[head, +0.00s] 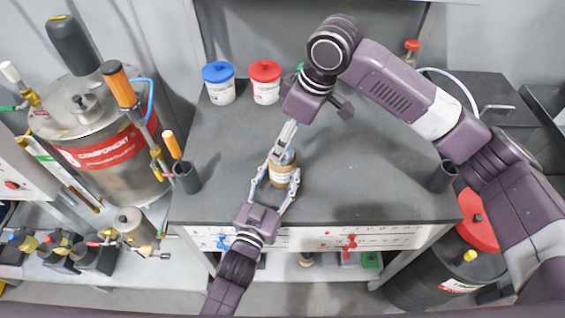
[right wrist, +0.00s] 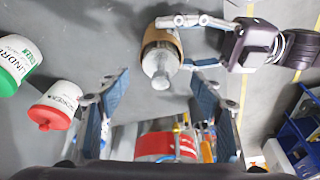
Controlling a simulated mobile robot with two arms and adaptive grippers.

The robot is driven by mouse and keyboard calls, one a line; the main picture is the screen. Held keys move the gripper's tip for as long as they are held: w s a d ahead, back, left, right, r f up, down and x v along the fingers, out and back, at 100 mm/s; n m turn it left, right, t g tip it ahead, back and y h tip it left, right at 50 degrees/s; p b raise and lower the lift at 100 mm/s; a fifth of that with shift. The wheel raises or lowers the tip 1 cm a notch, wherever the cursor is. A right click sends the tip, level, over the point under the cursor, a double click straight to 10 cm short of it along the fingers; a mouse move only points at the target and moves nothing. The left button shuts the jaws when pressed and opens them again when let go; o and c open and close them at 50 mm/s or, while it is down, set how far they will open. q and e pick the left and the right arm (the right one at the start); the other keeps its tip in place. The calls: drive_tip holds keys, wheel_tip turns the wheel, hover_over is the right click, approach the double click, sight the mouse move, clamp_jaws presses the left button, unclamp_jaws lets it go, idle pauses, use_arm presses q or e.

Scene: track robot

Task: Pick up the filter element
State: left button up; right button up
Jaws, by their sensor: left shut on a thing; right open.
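A tan cylindrical piece (head: 284,179) with a pale top stands upright on the grey workbench (head: 350,190). In the right wrist view the piece (right wrist: 160,66) shows a tan band and a whitish knobbed end. I cannot tell whether it is the filter element or holds it. My left gripper (head: 276,184) is shut around its sides from the front; it also shows in the right wrist view (right wrist: 175,43). My right gripper (head: 281,152) reaches down over the top of the piece. Its fingers are open in the right wrist view (right wrist: 158,78), with the knobbed end between and beyond them.
Blue-lidded (head: 219,84) and red-lidded (head: 265,82) white tubs stand at the bench's back left. A dark cup (head: 187,178) with an orange-handled tool stands at the left edge, another dark cup (head: 442,177) at the right. The bench's right half is mostly clear.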

sight(287, 159)
drive_tip(key=x, duration=0.3)
drive_tip(key=shift+f, duration=0.1)
drive_tip(key=shift+c, duration=0.4)
clamp_jaws()
